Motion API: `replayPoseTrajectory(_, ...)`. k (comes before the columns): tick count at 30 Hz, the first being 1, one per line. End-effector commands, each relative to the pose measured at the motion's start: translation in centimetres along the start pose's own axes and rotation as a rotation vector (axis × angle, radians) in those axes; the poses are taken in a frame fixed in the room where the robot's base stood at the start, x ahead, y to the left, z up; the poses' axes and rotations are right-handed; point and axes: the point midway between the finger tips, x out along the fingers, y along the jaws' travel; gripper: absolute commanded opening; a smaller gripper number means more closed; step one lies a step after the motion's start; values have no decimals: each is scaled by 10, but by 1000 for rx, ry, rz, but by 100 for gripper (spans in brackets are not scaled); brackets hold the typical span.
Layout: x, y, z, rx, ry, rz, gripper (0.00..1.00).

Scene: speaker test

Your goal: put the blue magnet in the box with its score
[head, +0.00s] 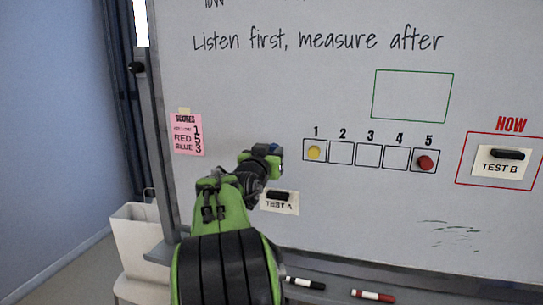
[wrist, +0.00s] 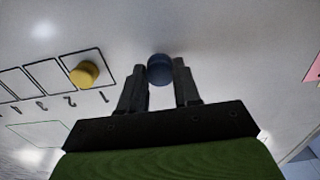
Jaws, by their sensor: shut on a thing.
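My gripper (head: 268,160) is at the whiteboard, left of the row of numbered boxes. In the wrist view my gripper (wrist: 160,82) is shut on the blue magnet (wrist: 160,68), which sits between the fingertips. I cannot tell whether the magnet touches the board. The pink score note (head: 187,134) reads yellow 1, red 5, blue 3. Box 3 (head: 368,155) is empty, as are box 2 (head: 341,153) and box 4 (head: 396,158). The yellow magnet (head: 314,152) is in box 1 and shows in the wrist view (wrist: 84,74). The red magnet (head: 425,163) is in box 5.
The TEST A card (head: 285,205) with a black piece is just below my gripper. The TEST B card (head: 503,168) is inside the red NOW frame at right. An empty green frame (head: 412,96) is above the boxes. Markers (head: 372,296) lie on the tray below.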

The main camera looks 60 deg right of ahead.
Motion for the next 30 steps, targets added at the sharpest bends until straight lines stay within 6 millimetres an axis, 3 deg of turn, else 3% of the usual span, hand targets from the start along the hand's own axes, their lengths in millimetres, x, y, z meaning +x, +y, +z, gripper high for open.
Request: replayPoseTrajectory(30,-36,0,1,0,0,-1,10)
